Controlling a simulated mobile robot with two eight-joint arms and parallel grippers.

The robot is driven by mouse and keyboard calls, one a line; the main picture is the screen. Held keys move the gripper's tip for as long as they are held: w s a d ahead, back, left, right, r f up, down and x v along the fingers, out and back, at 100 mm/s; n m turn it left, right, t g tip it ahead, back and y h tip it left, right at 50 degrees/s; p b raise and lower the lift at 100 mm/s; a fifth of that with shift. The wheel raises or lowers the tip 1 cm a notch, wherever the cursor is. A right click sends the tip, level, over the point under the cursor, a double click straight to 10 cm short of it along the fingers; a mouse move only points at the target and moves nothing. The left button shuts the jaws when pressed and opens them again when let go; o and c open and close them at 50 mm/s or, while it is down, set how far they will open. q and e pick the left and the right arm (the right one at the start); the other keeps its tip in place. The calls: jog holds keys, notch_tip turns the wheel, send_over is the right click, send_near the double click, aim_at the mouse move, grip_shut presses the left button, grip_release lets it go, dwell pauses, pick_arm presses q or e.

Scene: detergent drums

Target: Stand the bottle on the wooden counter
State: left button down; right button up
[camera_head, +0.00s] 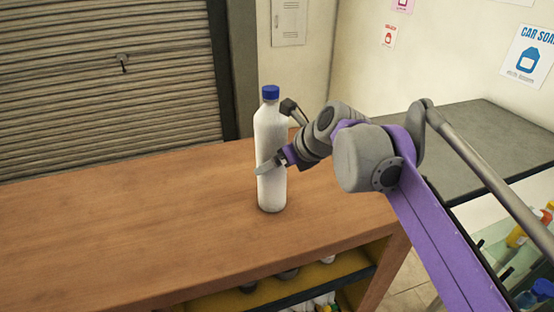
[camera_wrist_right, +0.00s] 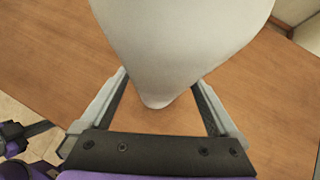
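The white bottle (camera_head: 271,140) with a blue cap (camera_head: 270,92) is upright at the wooden counter (camera_head: 120,225). Its base appears to meet the counter top, but I cannot tell whether it bears on it. My right gripper (camera_head: 268,166) reaches in from the right at the bottle's lower half. One finger crosses the bottle's front; the other is hidden behind it. In the right wrist view, the bottle (camera_wrist_right: 170,40) lies between both fingers of the gripper (camera_wrist_right: 160,85), which meet its sides and look shut on it. My left gripper is not in view.
The counter is clear to the left of the bottle. A shelf (camera_head: 345,268) with several items lies under its front edge. A grey-topped case (camera_head: 475,150) stands at the right. A roller shutter (camera_head: 100,80) and wall are behind.

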jog(key=shift+s+r, duration=0.1)
jog(key=v, duration=1.2)
jog(key=s+d+f+n+h, duration=0.2)
jog(key=s+f+n, duration=0.4)
jog(key=f+n, duration=0.3)
jog(key=s+d+f+n+h, duration=0.2)
jog(key=s+d+f+n, duration=0.3)
jog(key=f, duration=0.9)
jog(key=s+d+f+n+g+h, duration=0.1)
jog(key=s+d+f+n, duration=0.3)
jog(key=s+f+n, duration=0.5)
notch_tip(320, 180, down, 3)
jog(key=n+h, duration=0.1)
jog(key=n, duration=0.4)
jog(key=shift+r, duration=0.2)
